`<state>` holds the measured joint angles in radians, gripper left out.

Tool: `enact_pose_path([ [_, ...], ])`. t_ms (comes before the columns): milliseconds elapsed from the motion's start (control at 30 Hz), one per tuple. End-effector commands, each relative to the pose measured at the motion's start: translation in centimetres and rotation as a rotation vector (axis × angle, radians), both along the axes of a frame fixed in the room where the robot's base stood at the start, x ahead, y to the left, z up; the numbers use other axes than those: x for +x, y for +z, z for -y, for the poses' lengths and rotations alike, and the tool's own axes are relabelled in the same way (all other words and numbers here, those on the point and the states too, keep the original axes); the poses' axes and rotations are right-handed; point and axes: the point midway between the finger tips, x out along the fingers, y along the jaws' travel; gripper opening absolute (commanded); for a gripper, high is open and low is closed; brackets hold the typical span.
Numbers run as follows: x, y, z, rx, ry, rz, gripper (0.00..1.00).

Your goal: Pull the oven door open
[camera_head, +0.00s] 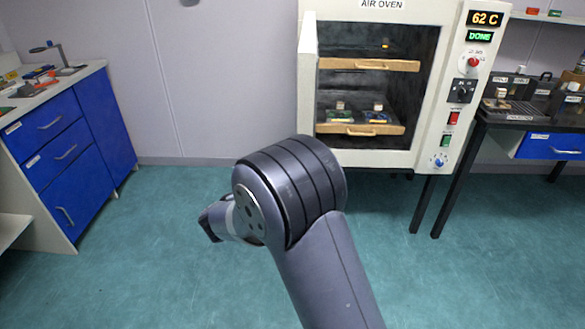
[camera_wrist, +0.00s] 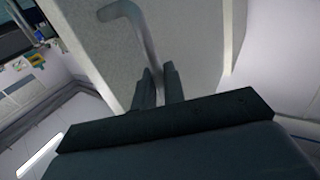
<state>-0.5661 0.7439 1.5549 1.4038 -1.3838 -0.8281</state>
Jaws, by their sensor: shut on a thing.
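The white air oven (camera_head: 395,15) stands at the back in the head view, its display reading 62 C and DONE. Its door (camera_head: 307,75) is swung outward at the left side, seen nearly edge-on, and the inside is exposed. In the wrist view the pale door panel (camera_wrist: 90,55) fills the upper middle, with a grey bent bar handle (camera_wrist: 135,22). My gripper (camera_wrist: 158,78) has its two dark fingers closed around the lower part of this handle.
Inside the oven, two wooden-edged shelves (camera_head: 360,130) hold small samples. A blue drawer cabinet (camera_head: 65,150) stands left, and a black table (camera_head: 530,118) with equipment stands right. The green floor (camera_head: 170,250) between them is clear.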

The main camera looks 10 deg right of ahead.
Motion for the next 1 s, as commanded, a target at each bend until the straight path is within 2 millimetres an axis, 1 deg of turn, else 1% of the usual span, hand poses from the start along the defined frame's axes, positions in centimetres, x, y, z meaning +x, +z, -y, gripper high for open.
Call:
enact_pose_path([
  [33, 0.25, 0.49, -0.25, -0.003, -0.002, 0.009, 0.0],
  [500, 0.37, 0.53, -0.48, -0.002, -0.009, 0.012, 0.0],
  [533, 0.38, 0.53, -0.47, -0.002, -0.009, 0.012, 0.12],
  [700, 0.31, 0.36, -0.46, 0.0, -0.009, 0.008, 0.26],
  [1000, 0.07, 0.19, -0.69, 0.0, -0.008, 0.004, 0.27],
])
